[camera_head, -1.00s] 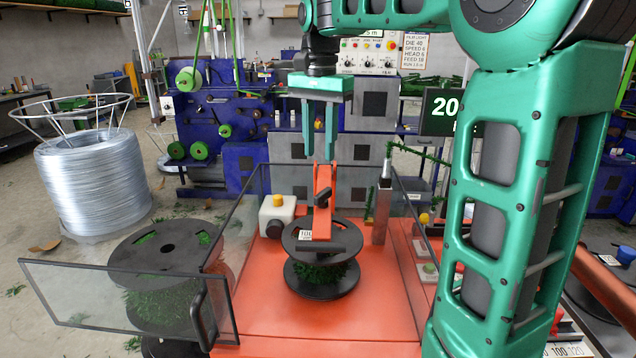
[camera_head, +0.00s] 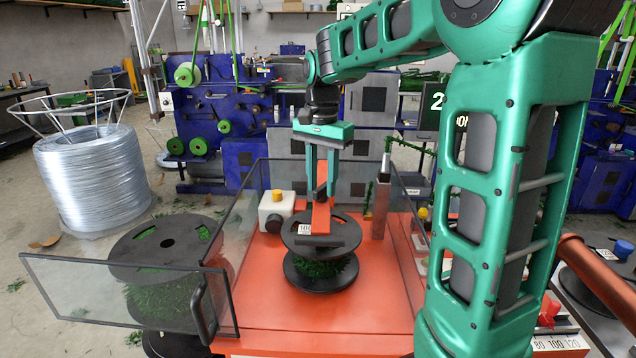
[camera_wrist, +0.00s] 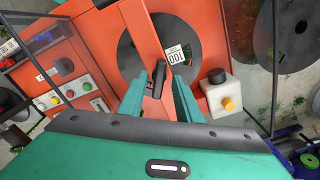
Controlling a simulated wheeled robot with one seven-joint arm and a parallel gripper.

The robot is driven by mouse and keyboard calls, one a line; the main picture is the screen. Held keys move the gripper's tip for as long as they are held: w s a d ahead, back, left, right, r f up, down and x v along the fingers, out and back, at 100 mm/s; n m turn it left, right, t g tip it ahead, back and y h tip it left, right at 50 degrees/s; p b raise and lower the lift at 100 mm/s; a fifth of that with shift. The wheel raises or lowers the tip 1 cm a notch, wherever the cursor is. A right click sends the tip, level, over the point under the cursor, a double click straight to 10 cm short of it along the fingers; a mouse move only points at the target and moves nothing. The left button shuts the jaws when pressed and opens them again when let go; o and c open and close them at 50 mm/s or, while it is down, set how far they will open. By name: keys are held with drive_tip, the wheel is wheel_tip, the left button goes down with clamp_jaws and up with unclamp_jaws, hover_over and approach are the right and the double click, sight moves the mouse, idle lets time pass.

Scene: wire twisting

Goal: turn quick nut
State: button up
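The orange spool holder arm (camera_head: 321,219) stands over the black spool (camera_head: 296,228). In the wrist view a small black nut with a lever (camera_wrist: 150,69) sits on the orange arm, close to the left fingertip. My gripper (camera_head: 321,178) points down at the top of this arm, its two green fingers apart. It also shows in the wrist view (camera_wrist: 170,76), with the fingers open. I cannot tell whether a finger touches the nut. In the head view the fingers partly hide the top of the orange arm.
A white box with a yellow button (camera_head: 278,211) stands left of the spool. A grey post (camera_head: 382,207) stands on the right. Clear guard panels (camera_head: 130,290) surround the orange bed, the front-left one swung out. Another spool (camera_head: 165,245) lies at left.

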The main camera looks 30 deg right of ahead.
clamp_jaws()
drive_tip(key=n, duration=0.4)
drive_tip(key=shift+n, duration=0.3)
drive_tip(key=n, duration=1.1)
drive_tip(key=shift+n, duration=0.4)
drive_tip(key=n, duration=0.5)
drive_tip(key=shift+n, duration=0.4)
